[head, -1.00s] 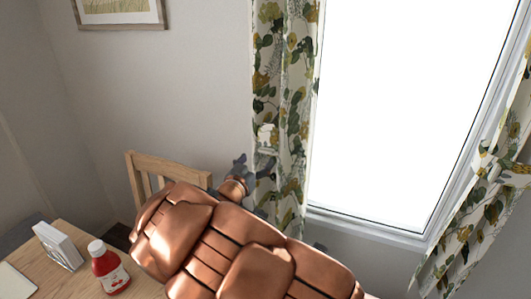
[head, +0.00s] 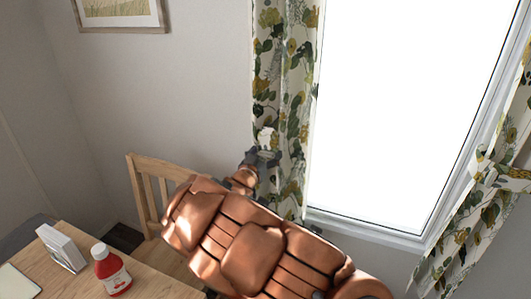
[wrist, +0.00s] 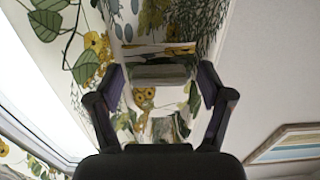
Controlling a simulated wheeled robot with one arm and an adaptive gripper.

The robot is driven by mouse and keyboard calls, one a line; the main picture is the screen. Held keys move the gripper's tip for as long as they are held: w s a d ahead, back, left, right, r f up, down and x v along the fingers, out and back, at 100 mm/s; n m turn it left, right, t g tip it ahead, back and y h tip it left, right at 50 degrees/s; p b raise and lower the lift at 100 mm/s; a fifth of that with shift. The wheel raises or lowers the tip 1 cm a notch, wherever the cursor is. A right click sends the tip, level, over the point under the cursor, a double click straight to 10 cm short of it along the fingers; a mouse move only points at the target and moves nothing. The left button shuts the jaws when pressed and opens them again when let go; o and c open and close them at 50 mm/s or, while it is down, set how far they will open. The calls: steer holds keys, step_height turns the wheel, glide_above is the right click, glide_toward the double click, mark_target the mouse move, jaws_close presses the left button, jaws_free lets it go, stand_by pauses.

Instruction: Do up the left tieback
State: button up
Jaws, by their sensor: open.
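The left curtain (head: 287,85), leaf-patterned in green and yellow, hangs nearly straight beside the window. A small pale piece that looks like the left tieback (head: 265,136) shows at its left edge. My gripper (head: 263,156) is just below this piece, in front of the curtain. In the wrist view my gripper (wrist: 160,88) is open, its dark fingers on either side of a pale patterned band (wrist: 160,72), apparently the tieback. I cannot tell whether the fingers touch it. My copper arm hides the lower curtain in the head view.
The right curtain (head: 470,225) is gathered by its tieback (head: 510,178). A wooden chair (head: 150,185) stands left of my arm. A picture frame (head: 122,14) hangs on the wall.

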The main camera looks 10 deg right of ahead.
steer(key=shift+w+d, duration=0.1)
jaws_close()
stand_by(0.8)
